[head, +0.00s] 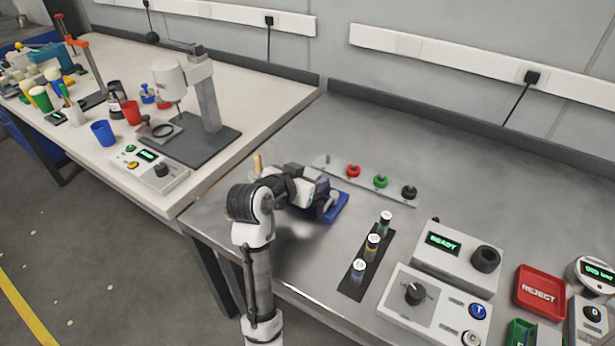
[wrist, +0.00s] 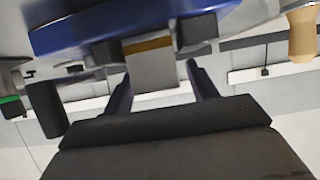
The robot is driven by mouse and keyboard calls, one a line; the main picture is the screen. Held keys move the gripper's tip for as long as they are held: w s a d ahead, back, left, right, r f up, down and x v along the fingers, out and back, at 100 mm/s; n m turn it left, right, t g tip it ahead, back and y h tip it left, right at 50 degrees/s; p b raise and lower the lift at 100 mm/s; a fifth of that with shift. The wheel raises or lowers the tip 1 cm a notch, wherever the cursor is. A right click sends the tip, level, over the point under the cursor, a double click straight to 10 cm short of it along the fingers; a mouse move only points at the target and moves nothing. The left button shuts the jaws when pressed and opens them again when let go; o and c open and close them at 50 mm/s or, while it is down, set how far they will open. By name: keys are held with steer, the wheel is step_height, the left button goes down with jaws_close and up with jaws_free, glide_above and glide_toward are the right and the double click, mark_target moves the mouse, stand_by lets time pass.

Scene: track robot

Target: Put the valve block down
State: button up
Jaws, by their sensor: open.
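A blue fixture (head: 338,207) sits on the grey metal bench, partly hidden behind my gripper (head: 322,200). It also shows as a blue surface across the top of the wrist view (wrist: 110,32). A grey block with a brown band (wrist: 151,70), apparently the valve block, sits against the blue fixture between two small dark blocks. My gripper (wrist: 160,75) is open, with its two fingertips on either side of the grey block's near end. I cannot tell whether they touch it. The block is not clearly visible in the head view.
A wooden-handled item (head: 258,163) stands just left of my arm. A plate with red, green and black knobs (head: 381,182) lies behind. A dark strip with several vials (head: 372,245), a READY box (head: 455,255) and a red REJECT tray (head: 541,292) are to the right.

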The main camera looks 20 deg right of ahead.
steer(key=b+v, duration=0.1)
steer(key=v, duration=1.1)
